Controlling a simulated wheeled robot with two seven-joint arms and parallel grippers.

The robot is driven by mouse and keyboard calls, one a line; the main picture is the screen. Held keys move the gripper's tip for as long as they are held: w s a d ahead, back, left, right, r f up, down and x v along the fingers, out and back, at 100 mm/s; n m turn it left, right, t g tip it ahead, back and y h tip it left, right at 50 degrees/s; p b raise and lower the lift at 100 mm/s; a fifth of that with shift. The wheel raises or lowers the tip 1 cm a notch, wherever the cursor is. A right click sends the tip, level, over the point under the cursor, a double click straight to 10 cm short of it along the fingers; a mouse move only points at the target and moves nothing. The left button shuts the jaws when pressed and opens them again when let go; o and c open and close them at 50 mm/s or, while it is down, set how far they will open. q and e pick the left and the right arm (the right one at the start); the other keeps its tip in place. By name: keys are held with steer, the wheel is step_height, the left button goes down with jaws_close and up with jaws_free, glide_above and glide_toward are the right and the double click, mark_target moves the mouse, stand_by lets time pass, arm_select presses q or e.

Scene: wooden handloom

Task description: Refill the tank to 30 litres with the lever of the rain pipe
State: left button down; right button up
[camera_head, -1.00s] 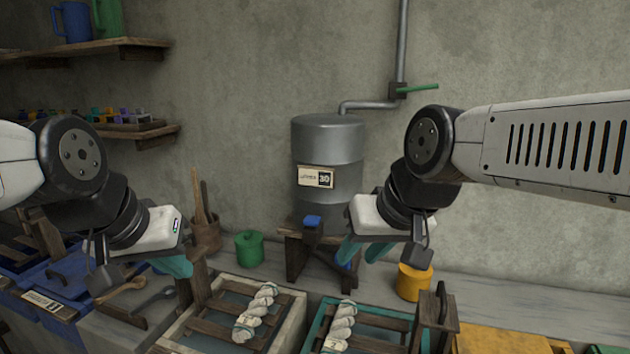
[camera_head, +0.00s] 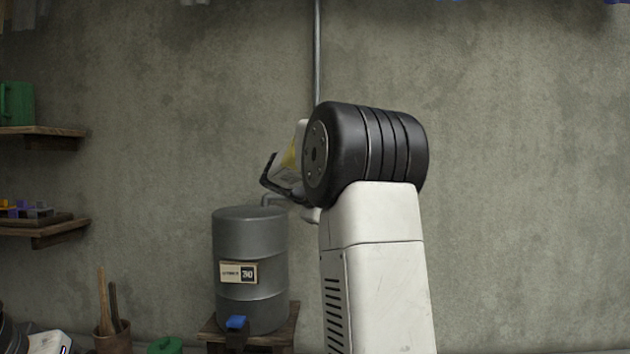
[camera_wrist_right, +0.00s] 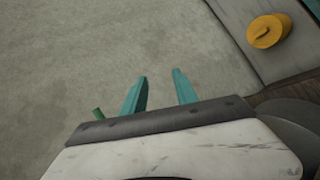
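The grey metal tank (camera_head: 250,285) stands on a wooden stand against the wall. Its label (camera_head: 239,272) seems to read 30, but the print is blurred. The rain pipe (camera_head: 317,45) comes down the wall behind my raised right arm, which hides the valve and lever in the head view. In the right wrist view a green lever end (camera_wrist_right: 98,113) shows left of the teal fingers, not between them. My right gripper (camera_wrist_right: 160,76) is open and empty. My left gripper's white housing (camera_head: 45,343) shows at the bottom left corner; its fingers are out of frame.
A blue tap handle (camera_head: 236,322) is at the tank's foot. Wooden shelves (camera_head: 45,138) are at the left. A pot with wooden tools (camera_head: 113,340) and a green lid (camera_head: 165,346) stand below. The wall to the right is bare. A yellow pot (camera_wrist_right: 265,32) shows in the wrist view.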

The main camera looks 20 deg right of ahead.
steer(key=w+a+r+n+t+h, duration=0.1)
steer(key=w+a+r+n+h, duration=0.1)
steer(key=w+r+h, duration=0.6)
steer(key=w+d, duration=0.1)
steer(key=d, duration=0.1)
steer(key=w+d+r+y, duration=0.1)
steer(key=d, duration=0.2)
steer(key=w+d+y, duration=0.1)
steer(key=d, duration=0.1)
steer(key=shift+w+d+r, duration=0.15)
steer(key=shift+d+r, duration=0.1)
steer(key=shift+r, duration=0.05)
jaws_close()
stand_by(0.8)
